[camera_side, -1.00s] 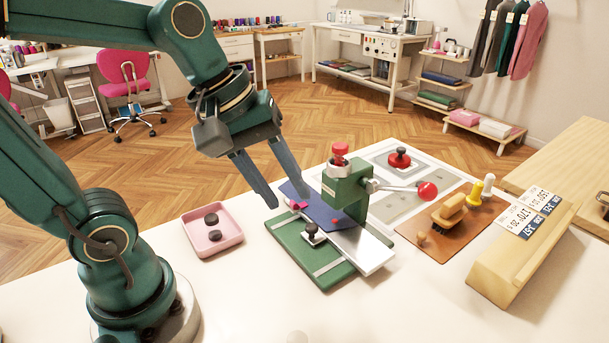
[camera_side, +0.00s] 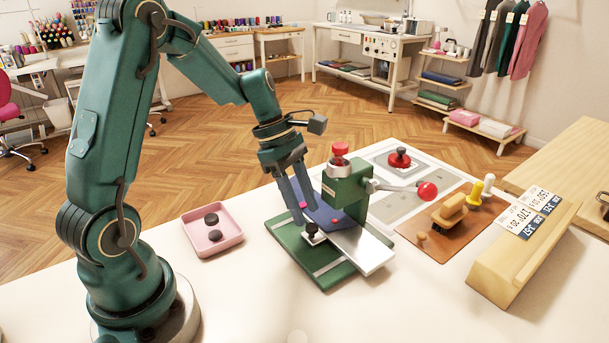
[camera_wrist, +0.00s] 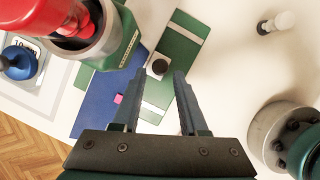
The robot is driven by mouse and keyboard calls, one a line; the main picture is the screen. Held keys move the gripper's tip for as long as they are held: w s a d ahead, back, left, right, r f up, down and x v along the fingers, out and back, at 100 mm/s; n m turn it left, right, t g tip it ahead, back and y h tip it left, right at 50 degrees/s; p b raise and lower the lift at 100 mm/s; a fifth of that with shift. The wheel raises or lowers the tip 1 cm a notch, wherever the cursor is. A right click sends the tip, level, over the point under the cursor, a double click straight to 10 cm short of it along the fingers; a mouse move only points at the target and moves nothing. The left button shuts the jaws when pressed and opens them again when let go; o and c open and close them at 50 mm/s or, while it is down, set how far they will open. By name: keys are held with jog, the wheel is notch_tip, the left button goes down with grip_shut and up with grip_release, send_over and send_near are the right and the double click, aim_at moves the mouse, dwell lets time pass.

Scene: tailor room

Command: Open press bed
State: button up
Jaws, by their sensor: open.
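The green press (camera_side: 345,190) stands on its green base plate (camera_side: 318,262), with a silver bed plate (camera_side: 366,250) sticking out to the front right. A small black knob (camera_side: 311,230) stands on a light mount at the bed's left. A blue cloth (camera_side: 318,210) lies over the bed with a pink bit on it. My gripper (camera_side: 302,212) points down just above the black knob, jaws apart and empty. In the wrist view the knob (camera_wrist: 159,66) shows between and just beyond the fingertips (camera_wrist: 157,82). Contact cannot be told.
The lever's red ball (camera_side: 427,191) sticks out right of the press. A pink tray (camera_side: 212,240) with dark round pieces stands at left. A brown mat (camera_side: 440,250) with a brush and a wooden block (camera_side: 515,260) lie at right.

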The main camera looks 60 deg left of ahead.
jog(key=shift+x, duration=1.3)
grip_shut()
dwell(0.5)
